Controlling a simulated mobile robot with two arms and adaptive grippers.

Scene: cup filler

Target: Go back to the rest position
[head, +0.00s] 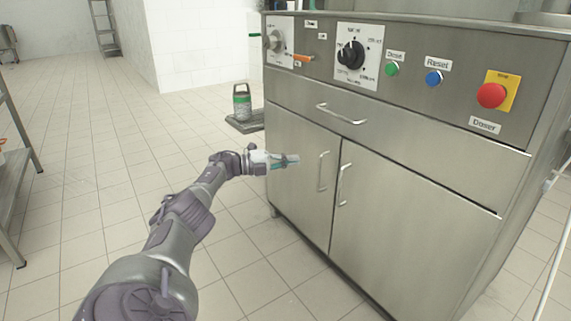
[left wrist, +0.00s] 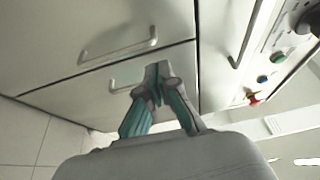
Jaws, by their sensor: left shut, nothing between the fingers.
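My left gripper (head: 291,160) reaches in from the left in the head view, in front of the left door of the steel cabinet (head: 420,215). Its fingers are closed together and hold nothing. In the left wrist view, the shut fingertips (left wrist: 158,72) show against the cabinet front and its door handles. I cannot tell whether the fingers touch the door. My right gripper is not in either view.
The cabinet's panel carries a black dial (head: 351,55), a green button (head: 392,69), a blue button (head: 434,78) and a red button (head: 491,95). A green-and-grey container (head: 242,106) stands on a dark floor platform. A metal shelf (head: 12,190) stands at left. Tiled floor between is clear.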

